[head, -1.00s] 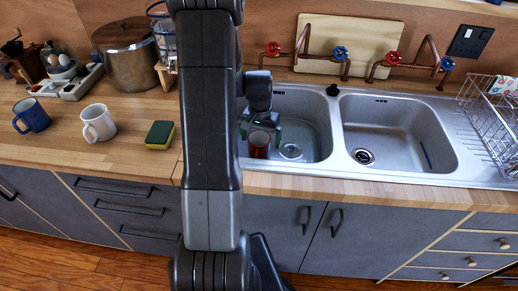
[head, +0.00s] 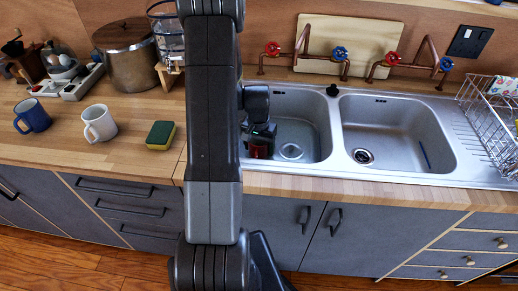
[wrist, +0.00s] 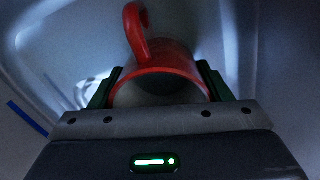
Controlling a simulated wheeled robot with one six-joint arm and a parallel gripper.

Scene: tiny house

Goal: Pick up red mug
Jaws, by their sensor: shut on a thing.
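The red mug (head: 260,148) is in the left sink basin (head: 305,143) in the head view, mostly hidden by my gripper and arm. In the wrist view the red mug (wrist: 168,72) sits between the two fingers of my gripper (wrist: 158,88), its open mouth toward the camera and its handle at the top. My gripper (head: 258,138) is shut on the mug, one finger on each side. I cannot tell whether the mug touches the basin floor.
The right basin (head: 398,135) is empty apart from a small blue strip. A dish rack (head: 490,110) stands at the right. A blue mug (head: 32,116), a white mug (head: 99,123) and a sponge (head: 160,135) stand on the left counter. Taps (head: 305,55) rise behind the basins.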

